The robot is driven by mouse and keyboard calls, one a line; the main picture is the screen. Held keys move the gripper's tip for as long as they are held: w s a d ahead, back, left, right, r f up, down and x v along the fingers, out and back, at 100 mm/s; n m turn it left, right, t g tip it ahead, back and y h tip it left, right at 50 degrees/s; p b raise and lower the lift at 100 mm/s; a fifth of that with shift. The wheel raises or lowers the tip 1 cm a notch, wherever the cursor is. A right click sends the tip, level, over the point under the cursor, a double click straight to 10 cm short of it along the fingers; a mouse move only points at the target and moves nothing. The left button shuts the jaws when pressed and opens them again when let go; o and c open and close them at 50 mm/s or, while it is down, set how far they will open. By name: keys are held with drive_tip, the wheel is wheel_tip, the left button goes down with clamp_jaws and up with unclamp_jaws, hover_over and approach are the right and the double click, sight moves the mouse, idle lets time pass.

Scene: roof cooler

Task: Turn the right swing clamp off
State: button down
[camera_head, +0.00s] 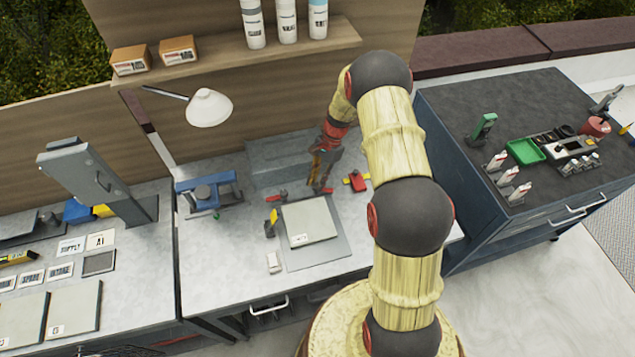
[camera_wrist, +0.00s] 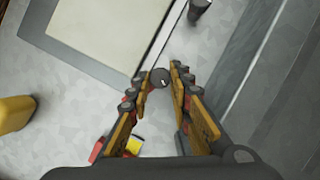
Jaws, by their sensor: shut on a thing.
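My gripper (camera_head: 321,180) points down at the back edge of the pale square panel (camera_head: 308,220). In the wrist view, my gripper (camera_wrist: 164,74) has its two fingers closed around a small round dark knob (camera_wrist: 160,77), which seems to be part of the right swing clamp. Its body is mostly hidden by the fingers. I cannot tell the clamp's swing position.
A yellow upright piece (camera_head: 273,216) stands left of the panel, and a small white block (camera_head: 274,262) lies in front of it. A blue fixture (camera_head: 208,192) stands farther left, under a white lamp (camera_head: 209,108). A dark cabinet (camera_head: 470,222) borders the right.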

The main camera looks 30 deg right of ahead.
drive_tip(key=shift+w+a+n+g+h+b, duration=0.1)
drive_tip(key=shift+n+g+h+b, duration=0.25)
drive_tip(key=shift+n, duration=0.8)
drive_tip(key=shift+w+n+g+h+b, duration=0.2)
drive_tip(key=shift+n+g, duration=0.25)
drive_tip(key=shift+n, duration=0.7)
drive_tip(key=shift+s, duration=0.1)
drive_tip(key=c, duration=1.6)
unclamp_jaws()
drive_tip(key=v, duration=1.2)
